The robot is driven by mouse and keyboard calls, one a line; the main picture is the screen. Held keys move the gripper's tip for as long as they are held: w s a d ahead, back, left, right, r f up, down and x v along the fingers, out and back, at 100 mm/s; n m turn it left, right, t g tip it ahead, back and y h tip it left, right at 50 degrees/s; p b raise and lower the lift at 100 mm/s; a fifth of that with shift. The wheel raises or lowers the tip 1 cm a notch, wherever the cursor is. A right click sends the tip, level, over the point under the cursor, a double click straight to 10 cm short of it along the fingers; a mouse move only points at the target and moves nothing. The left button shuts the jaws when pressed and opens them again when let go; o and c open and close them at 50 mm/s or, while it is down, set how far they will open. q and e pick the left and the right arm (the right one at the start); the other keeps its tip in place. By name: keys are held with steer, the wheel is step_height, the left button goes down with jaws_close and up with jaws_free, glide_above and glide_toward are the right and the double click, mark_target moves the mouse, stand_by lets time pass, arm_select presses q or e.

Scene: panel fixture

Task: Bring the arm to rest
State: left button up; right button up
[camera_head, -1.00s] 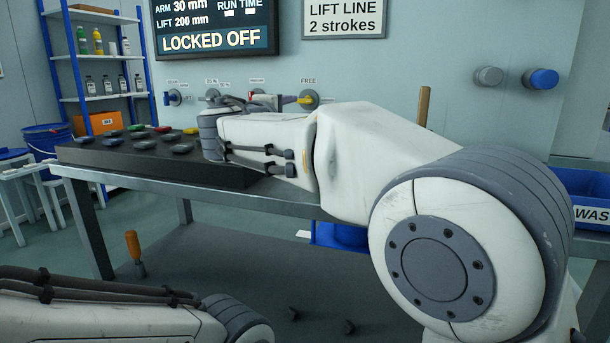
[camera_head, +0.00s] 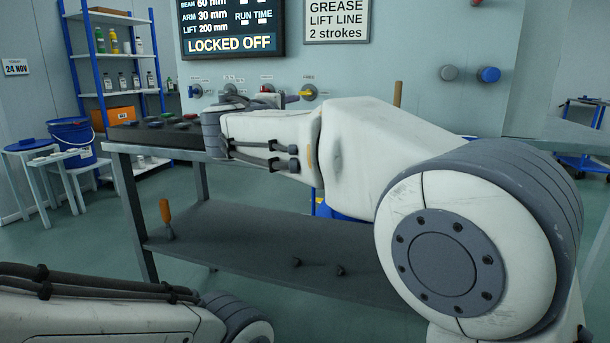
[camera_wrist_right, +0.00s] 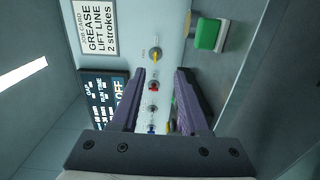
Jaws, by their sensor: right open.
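My right arm (camera_head: 375,150) reaches from the right toward the wall panel, over the bench. Its gripper (camera_wrist_right: 161,72) is open in the wrist view, with two dark purple fingers apart and nothing between them. In the head view the gripper (camera_head: 283,100) is small and partly hidden behind its wrist. It points at the wall panel, apart from the bench top. My left arm (camera_head: 100,310) lies low at the bottom left, and its gripper is out of the picture.
The panel carries a yellow-handled knob (camera_head: 308,92) labelled FREE and other knobs. A screen (camera_head: 232,30) reads LOCKED OFF. The bench holds a dark tray (camera_head: 130,135) with several small parts. A blue bucket (camera_head: 72,138) stands left. Floor before the bench is open.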

steer(key=s+d+f+m+g+y+p, duration=0.1)
steer(key=s+d+f+g+p, duration=0.1)
steer(key=s+f+g, duration=0.35)
steer(key=s+d+f+m+g+y+p, duration=0.1)
steer(key=s+d+f+g+y+p, duration=0.15)
steer(key=s+f, duration=0.6)
steer(key=s+d+f+m+g+y+p, duration=0.15)
steer(key=s+f+g, duration=0.25)
steer(key=s+f, duration=0.55)
steer(key=s+d+f+m+g+y+p, duration=0.1)
steer(key=s+d+f+m+g+p, duration=0.25)
steer(key=s, duration=1.15)
step_height(320, 180, up, 38)
steer(key=s+a+g+p, duration=0.1)
steer(key=a+p, duration=0.1)
steer(key=p, duration=3.5)
steer(key=shift+f+y, duration=0.25)
steer(key=shift+y, duration=0.05)
steer(key=shift+g, duration=0.25)
